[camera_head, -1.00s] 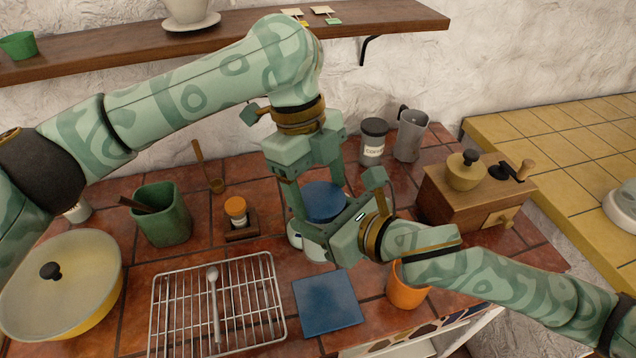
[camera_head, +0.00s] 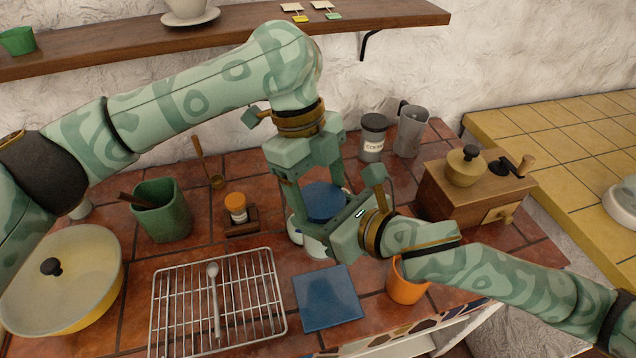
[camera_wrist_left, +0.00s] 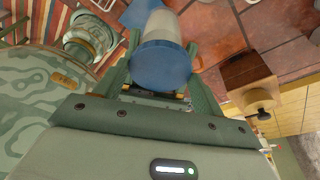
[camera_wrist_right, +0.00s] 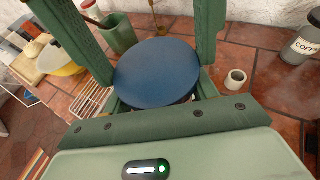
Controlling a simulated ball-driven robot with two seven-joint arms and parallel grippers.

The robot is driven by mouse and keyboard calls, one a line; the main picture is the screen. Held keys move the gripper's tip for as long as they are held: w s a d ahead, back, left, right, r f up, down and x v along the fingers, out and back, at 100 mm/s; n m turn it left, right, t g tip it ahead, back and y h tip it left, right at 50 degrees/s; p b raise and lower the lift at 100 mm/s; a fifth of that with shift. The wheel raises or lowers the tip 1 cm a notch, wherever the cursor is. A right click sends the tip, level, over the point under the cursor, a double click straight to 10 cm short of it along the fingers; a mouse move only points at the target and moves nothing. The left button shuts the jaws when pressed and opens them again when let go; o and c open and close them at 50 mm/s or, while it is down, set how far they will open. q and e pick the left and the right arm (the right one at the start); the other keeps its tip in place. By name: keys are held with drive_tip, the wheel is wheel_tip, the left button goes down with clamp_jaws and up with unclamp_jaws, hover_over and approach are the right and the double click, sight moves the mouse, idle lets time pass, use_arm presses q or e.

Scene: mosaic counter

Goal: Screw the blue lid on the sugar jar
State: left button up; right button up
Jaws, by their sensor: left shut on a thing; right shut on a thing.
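The blue lid (camera_head: 323,200) is round and sits level over the top of the white sugar jar (camera_head: 313,246). In the left wrist view the lid (camera_wrist_left: 160,66) lines up with the pale jar body (camera_wrist_left: 163,26). My left gripper (camera_head: 314,192) reaches down from above, shut on the lid. My right gripper (camera_head: 318,234) comes in from the right, shut on the jar below the lid. The lid (camera_wrist_right: 157,73) fills the middle of the right wrist view and hides the jar there. The seam between lid and jar is hidden, so I cannot tell how tightly they meet.
A blue tile (camera_head: 328,297) and a wire rack (camera_head: 268,300) lie in front. An orange cup (camera_head: 406,284) stands under my right arm. A wooden grinder (camera_head: 470,200) is right, a coffee jar (camera_head: 373,137) behind, and a small orange-topped jar (camera_head: 236,207) left.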

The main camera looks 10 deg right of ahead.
use_arm(q)
drive_tip(key=shift+a+f, duration=0.1)
drive_tip(key=shift+f, duration=0.25)
drive_tip(key=shift+c, duration=0.3)
use_arm(e)
drive_tip(key=shift+a+r, duration=0.1)
drive_tip(key=shift+r, duration=0.45)
use_arm(q)
drive_tip(key=o, duration=1)
use_arm(e)
drive_tip(key=shift+w, duration=0.1)
clamp_jaws()
use_arm(q)
drive_tip(key=shift+r, duration=0.25)
use_arm(e)
drive_tip(key=shift+f, duration=0.25)
use_arm(q)
drive_tip(key=shift+r, duration=2.25)
drive_tip(key=shift+c, duration=0.3)
use_arm(e)
drive_tip(key=shift+f, duration=0.1)
